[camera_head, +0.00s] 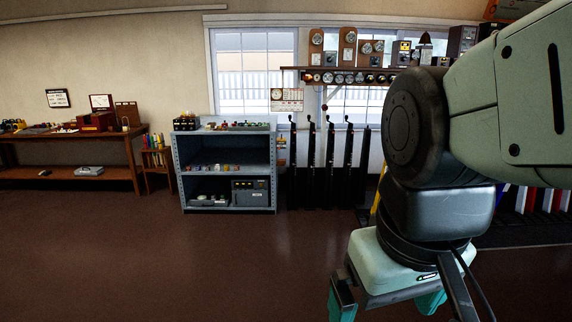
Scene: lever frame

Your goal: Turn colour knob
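My gripper (386,308) hangs at the bottom right of the view, with its two teal fingers set wide apart. It looks open, and I see nothing between the fingers; the left fingertip runs off the bottom edge. I cannot single out the colour knob for certain. Small coloured pieces (212,168) lie on the middle shelf of the blue-grey shelf unit (226,209), and more lie on its top. A row of round instruments (345,78) sits on the wooden shelf above the levers. All of these are across the room, well away from my gripper.
Several tall black levers (329,160) stand below the window, right of the shelf unit. A wooden table (66,173) with boxes stands at the left, with a small wooden stool (158,170) beside it. The brown floor (150,265) in front is clear. My arm hides much of the right side.

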